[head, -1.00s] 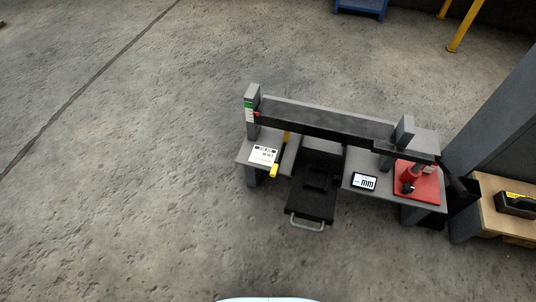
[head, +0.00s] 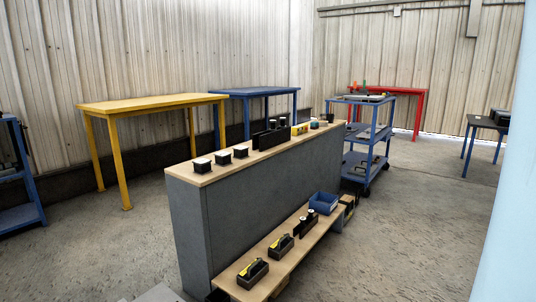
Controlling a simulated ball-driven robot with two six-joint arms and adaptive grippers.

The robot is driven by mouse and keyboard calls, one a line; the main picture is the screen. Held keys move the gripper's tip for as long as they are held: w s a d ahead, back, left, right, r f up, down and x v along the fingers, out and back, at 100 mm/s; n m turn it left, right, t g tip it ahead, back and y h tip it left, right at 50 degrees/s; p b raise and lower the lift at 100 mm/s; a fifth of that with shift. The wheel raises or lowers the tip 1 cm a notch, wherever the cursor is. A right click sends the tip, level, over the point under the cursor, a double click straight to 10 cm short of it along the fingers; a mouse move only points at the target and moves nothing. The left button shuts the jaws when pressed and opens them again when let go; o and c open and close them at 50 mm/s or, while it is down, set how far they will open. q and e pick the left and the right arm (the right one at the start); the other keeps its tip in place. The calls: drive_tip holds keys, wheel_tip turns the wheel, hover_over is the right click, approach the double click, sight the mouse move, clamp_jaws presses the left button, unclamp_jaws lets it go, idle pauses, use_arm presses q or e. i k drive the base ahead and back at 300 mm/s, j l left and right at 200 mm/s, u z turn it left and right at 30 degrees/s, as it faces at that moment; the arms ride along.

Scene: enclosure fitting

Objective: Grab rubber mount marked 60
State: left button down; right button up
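Three small dark blocks with pale tops stand in a row on the wooden top of a grey counter; the nearest block (head: 202,165) is at the counter's near end. The second block (head: 223,157) and third block (head: 241,151) stand behind it. I cannot read any marking, so I cannot tell which thing is the rubber mount marked 60. Neither of my grippers is in view.
The grey counter (head: 255,210) has a lower wooden shelf with black-and-yellow items (head: 253,272) and a blue bin (head: 324,203). A yellow table (head: 150,103), a blue table (head: 255,91), a blue cart (head: 362,133) and a red table (head: 415,97) stand behind. Floor is free at right.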

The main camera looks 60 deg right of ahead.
sight(223, 159)
drive_tip(key=l+z, duration=0.35)
drive_tip(key=i+l+z, duration=0.2)
drive_tip(key=l+z, duration=0.15)
drive_tip(key=i+l+z, duration=0.15)
drive_tip(key=l+z, duration=0.25)
drive_tip(key=i+l, duration=0.2)
drive_tip(key=l, duration=0.15)
